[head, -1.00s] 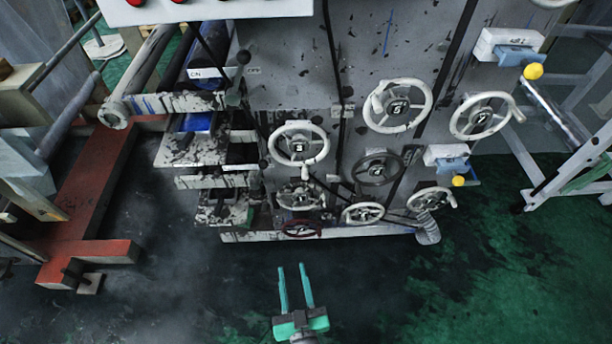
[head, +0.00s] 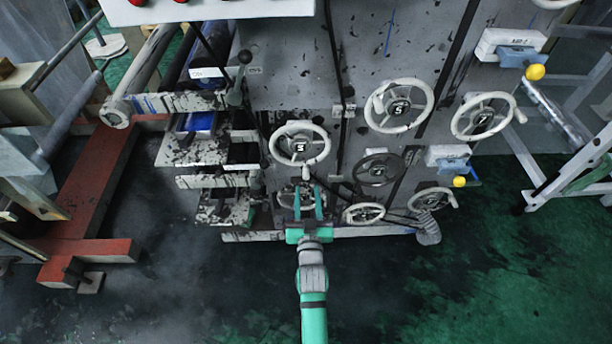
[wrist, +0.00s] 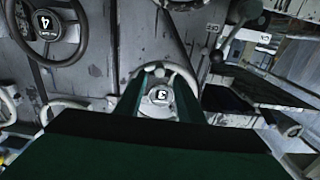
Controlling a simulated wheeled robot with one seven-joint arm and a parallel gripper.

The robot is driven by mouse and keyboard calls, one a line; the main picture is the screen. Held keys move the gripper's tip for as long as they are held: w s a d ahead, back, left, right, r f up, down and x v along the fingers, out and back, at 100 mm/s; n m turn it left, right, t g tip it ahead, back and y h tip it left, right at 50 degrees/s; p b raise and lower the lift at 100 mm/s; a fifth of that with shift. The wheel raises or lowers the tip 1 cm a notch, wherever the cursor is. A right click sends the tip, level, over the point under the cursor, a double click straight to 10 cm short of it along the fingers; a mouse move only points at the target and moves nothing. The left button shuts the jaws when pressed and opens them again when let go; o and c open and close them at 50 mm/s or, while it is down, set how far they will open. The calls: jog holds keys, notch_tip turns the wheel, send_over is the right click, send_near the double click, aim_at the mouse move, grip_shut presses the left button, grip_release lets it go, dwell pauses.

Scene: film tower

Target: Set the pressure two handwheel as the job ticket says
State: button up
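My gripper (head: 305,190) is open, its two teal fingers pointing at the machine front. In the head view they overlap a small pale handwheel (head: 283,199) low on the left; its number is hidden behind them. Just above is the pale handwheel marked 3 (head: 300,163). In the wrist view, which appears upside down, the number 3 wheel (wrist: 162,95) shows between the fingers (wrist: 163,85), with nothing visibly gripped. I cannot tell whether the fingers touch a wheel. I cannot make out a number 2 plate or a job ticket.
A dark handwheel marked 4 (head: 378,183) is close on the right; it also shows in the wrist view (wrist: 64,62). Pale wheels 5 (head: 398,131) and 7 (head: 482,138) are higher right. A lever (head: 236,96) stands left. Dark floor (head: 200,300) in front is clear.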

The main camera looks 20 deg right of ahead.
aim_at(306, 176)
jog(key=x, duration=0.7)
jog(key=shift+w+d, duration=0.1)
jog(key=shift+w, duration=0.05)
jog(key=shift+c, duration=0.7)
jog(key=shift+f, duration=0.1)
grip_shut()
